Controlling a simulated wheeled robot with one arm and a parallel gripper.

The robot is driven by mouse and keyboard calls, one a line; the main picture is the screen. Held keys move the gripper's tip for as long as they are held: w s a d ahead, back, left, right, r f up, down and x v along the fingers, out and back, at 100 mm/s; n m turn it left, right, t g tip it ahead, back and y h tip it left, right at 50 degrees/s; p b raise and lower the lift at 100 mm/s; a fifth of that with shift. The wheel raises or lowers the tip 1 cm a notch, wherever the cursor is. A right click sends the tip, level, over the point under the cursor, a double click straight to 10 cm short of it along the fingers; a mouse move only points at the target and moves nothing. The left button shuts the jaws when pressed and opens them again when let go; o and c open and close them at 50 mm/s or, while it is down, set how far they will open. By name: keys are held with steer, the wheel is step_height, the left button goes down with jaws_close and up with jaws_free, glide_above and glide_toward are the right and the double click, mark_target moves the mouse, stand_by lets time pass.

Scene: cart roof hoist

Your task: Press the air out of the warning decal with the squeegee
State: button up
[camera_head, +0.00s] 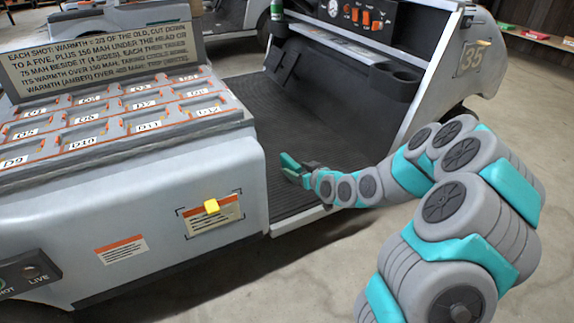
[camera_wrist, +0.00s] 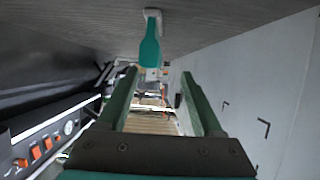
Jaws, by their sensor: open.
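A warning decal (camera_head: 228,216) with an orange band along its top is on the cart's light grey side panel, inside dark corner marks. The decal and yellow piece are not seen in the wrist view.
A second orange-topped label (camera_head: 121,249) is lower left on the panel. A tray of numbered slots (camera_head: 110,122) and a text board (camera_head: 105,54) are above. The dashboard (camera_head: 365,18) is beyond the footwell.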

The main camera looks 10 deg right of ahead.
mark_target(289, 163)
steer(key=shift+w, duration=0.4)
steer(key=shift+x, duration=0.95)
steer(key=shift+d+b+x, duration=0.15)
steer(key=shift+b+x, duration=0.05)
steer(key=shift+x, duration=1.2)
steer(key=shift+d+b+x, duration=0.15)
steer(key=shift+x, duration=1.25)
steer(key=shift+c, duration=0.4)
jaws_close()
